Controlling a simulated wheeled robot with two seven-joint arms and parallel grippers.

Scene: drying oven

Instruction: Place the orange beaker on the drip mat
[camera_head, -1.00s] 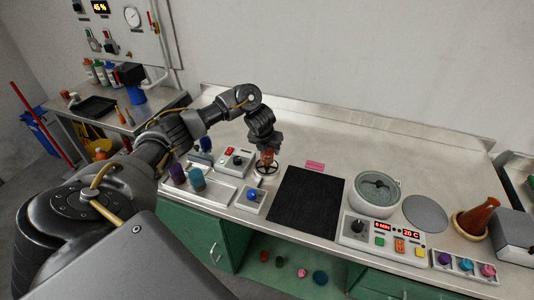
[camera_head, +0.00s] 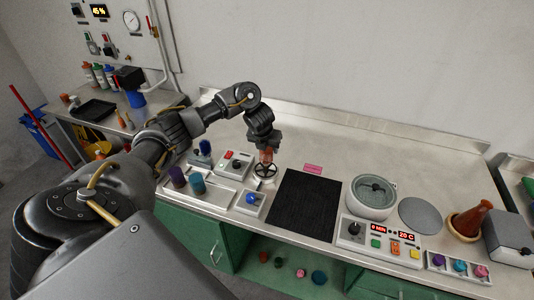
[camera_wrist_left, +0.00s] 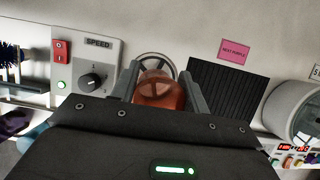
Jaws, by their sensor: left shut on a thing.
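The orange beaker (camera_head: 266,156) is in my left gripper (camera_head: 266,150), which points down over a round black-spoked holder (camera_head: 264,170). In the left wrist view the beaker (camera_wrist_left: 159,90) sits between the two fingers of the gripper (camera_wrist_left: 160,88), which are shut on it. The spoked holder (camera_wrist_left: 154,64) shows just beyond it; I cannot tell whether the beaker touches it. The black ribbed drip mat (camera_head: 303,204) lies bare on the bench to the right of the gripper. It also shows in the left wrist view (camera_wrist_left: 226,95). My right gripper is not in view.
A speed control box (camera_head: 235,163) and purple and teal beakers (camera_head: 197,182) stand left of the gripper. A blue-knob box (camera_head: 251,199) is in front. A round basin (camera_head: 372,196) stands right of the mat. The bench behind the mat is clear except for a pink label (camera_head: 313,169).

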